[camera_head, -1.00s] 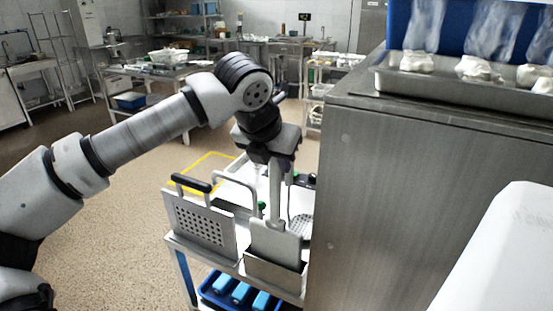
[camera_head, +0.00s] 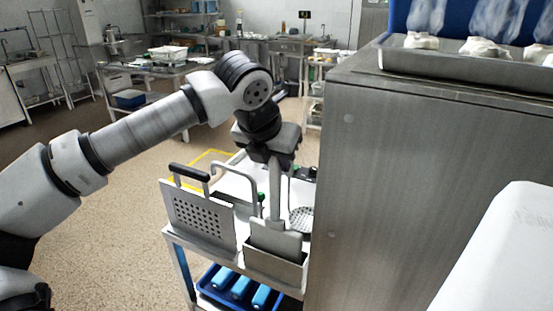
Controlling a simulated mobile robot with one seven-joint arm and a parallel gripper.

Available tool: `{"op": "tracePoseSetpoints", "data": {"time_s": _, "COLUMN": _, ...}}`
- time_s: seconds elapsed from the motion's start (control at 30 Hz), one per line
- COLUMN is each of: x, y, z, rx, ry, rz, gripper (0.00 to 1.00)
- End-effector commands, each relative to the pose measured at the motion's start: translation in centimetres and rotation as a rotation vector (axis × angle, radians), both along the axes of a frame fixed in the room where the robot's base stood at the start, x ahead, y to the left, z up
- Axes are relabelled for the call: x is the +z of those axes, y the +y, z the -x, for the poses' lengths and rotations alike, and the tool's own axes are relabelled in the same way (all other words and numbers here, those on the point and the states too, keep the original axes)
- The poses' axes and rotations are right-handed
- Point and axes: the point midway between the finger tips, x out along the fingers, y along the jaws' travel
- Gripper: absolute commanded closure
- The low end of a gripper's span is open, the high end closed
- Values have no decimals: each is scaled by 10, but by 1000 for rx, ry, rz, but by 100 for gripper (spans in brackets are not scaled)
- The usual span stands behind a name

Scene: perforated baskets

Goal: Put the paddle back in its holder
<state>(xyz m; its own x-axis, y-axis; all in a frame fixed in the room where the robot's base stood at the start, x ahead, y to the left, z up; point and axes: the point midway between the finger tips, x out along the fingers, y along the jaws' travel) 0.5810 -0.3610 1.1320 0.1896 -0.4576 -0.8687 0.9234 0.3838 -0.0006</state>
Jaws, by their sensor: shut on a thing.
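My gripper (camera_head: 276,160) points down and is shut on the handle of a grey flat paddle (camera_head: 275,236). The paddle is upright, and its lower part is hidden behind the front wall of an open metal holder (camera_head: 273,268) at the front right of the cart. Whether its lower edge touches the holder's bottom is hidden.
A perforated metal basket (camera_head: 200,215) with a black handle stands just left of the holder. A round perforated skimmer (camera_head: 301,220) lies behind it. A tall steel cabinet (camera_head: 400,190) stands close on the right. A blue crate (camera_head: 235,292) sits on the cart's lower shelf.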

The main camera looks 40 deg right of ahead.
Motion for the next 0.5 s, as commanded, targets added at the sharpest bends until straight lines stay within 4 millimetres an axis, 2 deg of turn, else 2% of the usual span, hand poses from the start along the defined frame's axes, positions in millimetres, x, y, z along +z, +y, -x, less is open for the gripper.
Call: {"op": "tracePoseSetpoints", "data": {"time_s": 0.5, "x": -5, "y": 0, "z": 0, "rx": 0, "ry": -1, "rz": 2, "gripper": 100}}
